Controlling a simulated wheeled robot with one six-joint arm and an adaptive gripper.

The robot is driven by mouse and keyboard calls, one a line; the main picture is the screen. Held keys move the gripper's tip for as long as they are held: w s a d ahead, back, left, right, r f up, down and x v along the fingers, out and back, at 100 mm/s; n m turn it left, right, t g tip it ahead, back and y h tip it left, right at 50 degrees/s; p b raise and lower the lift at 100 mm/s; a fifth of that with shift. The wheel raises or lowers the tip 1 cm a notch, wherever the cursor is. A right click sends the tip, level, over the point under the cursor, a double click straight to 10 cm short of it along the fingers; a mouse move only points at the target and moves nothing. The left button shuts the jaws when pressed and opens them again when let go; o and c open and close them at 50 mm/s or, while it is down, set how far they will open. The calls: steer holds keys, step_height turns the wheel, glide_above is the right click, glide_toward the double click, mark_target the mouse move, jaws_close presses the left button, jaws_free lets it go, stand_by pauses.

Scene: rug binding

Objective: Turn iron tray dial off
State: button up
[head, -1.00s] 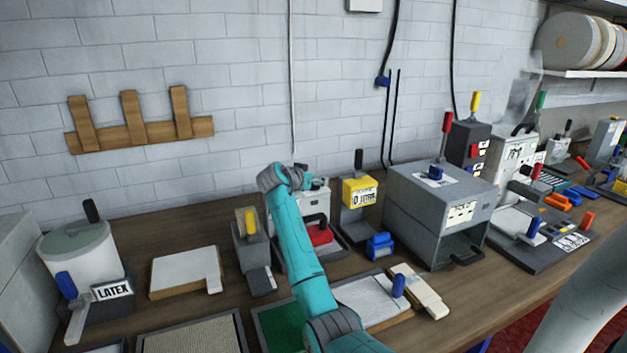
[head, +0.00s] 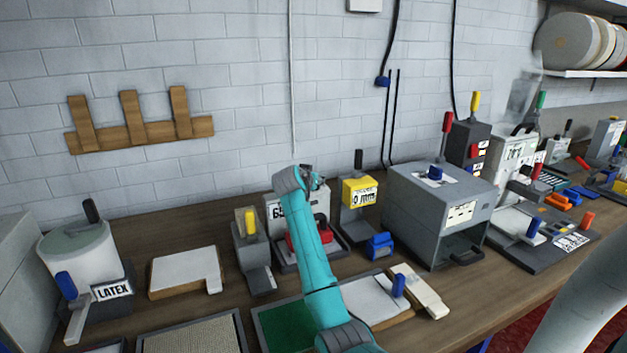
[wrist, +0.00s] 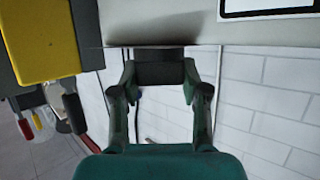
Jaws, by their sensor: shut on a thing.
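The iron tray (head: 338,258) stands at the back middle of the bench, with a pale upright housing (head: 322,203) and a red iron (head: 297,240), partly hidden behind my teal arm. A number label shows on the housing left of my arm. My gripper (head: 309,174) is at the top of this housing. In the wrist view my gripper (wrist: 160,78) has its two fingers on either side of a dark block, the dial (wrist: 160,68), at the edge of the pale housing (wrist: 195,28). The dial's setting cannot be read.
A yellow-headed gauge (head: 360,191) stands just right of the tray and looms at the left in the wrist view (wrist: 42,40). A grey oven-like box (head: 440,215) is farther right. A grey device with a yellow lever (head: 250,250) stands close on the left.

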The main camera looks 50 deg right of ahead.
steer(key=n+t+y, duration=0.1)
steer(key=n+t, duration=0.1)
steer(key=n+t+y, duration=0.1)
steer(key=n+t, duration=0.1)
steer(key=shift+s+d+t+y, duration=0.1)
steer(key=shift+s+t+y, duration=0.05)
steer(key=shift+t+y, duration=0.15)
steer(key=shift+n+t+y, duration=1.2)
steer(key=shift+n+y, duration=0.3)
steer(key=shift+n, duration=0.4)
steer(key=o, duration=1.2)
steer(key=shift+c, duration=0.2)
step_height(320, 180, up, 10)
steer(key=shift+f, duration=0.1)
